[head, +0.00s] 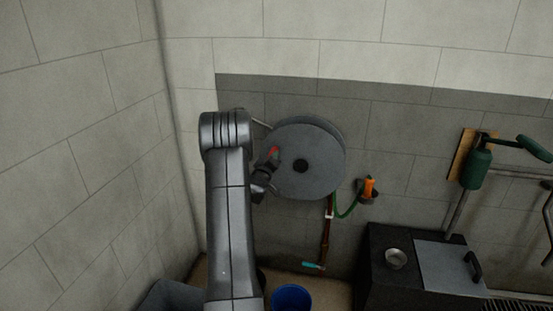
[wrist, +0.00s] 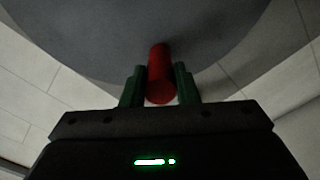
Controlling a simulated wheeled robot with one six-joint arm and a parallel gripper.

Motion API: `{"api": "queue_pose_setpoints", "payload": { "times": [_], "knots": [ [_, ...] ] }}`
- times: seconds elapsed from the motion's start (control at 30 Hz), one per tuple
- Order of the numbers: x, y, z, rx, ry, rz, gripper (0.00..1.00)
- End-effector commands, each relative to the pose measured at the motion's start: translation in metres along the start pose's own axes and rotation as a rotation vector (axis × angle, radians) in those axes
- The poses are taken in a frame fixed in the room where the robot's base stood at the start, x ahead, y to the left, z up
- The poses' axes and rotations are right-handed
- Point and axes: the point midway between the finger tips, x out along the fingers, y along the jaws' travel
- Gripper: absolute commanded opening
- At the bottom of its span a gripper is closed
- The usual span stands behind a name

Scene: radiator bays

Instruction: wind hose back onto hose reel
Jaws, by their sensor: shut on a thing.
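The hose reel (head: 318,165) is a grey disc on the wall with a dark hub at its centre. A red handle (head: 274,152) sticks out from the left part of its face. My gripper (head: 268,166) is at the handle, and the wrist view shows its two green fingers shut on the red handle (wrist: 159,75), with the grey reel disc (wrist: 90,45) behind it. The green hose (head: 347,211) hangs in a short loop from below the reel to an orange nozzle (head: 370,187) in a dark wall holder. How much hose is on the reel is hidden by the disc.
A brown pipe with a teal lever (head: 314,266) runs down below the reel. A blue bucket (head: 291,298) stands on the floor. A dark cabinet (head: 385,275) with a metal bowl (head: 396,258) stands right, below a green wall-mounted device (head: 478,165). A wall closes off the left.

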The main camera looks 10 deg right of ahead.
Motion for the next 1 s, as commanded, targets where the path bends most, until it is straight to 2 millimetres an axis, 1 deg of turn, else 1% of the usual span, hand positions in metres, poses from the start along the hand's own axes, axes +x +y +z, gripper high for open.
{"api": "queue_pose_setpoints", "payload": {
  "times": [0.03, 0.1, 0.27, 0.5, 0.8, 1.0],
  "knots": [
    [0.0, -0.009, 0.003, -0.044, 0.002, -0.001, 0.0],
    [0.0, -0.017, 0.005, -0.111, 0.001, -0.002, 0.0],
    [0.0, -0.035, 0.012, -0.263, 0.001, -0.002, 0.0],
    [0.0, -0.058, 0.028, -0.492, 0.001, -0.002, 0.0],
    [0.0, -0.081, 0.053, -0.765, 0.0, -0.002, 0.0],
    [0.0, -0.089, 0.068, -0.91, 0.001, -0.003, 0.0]
  ]
}}
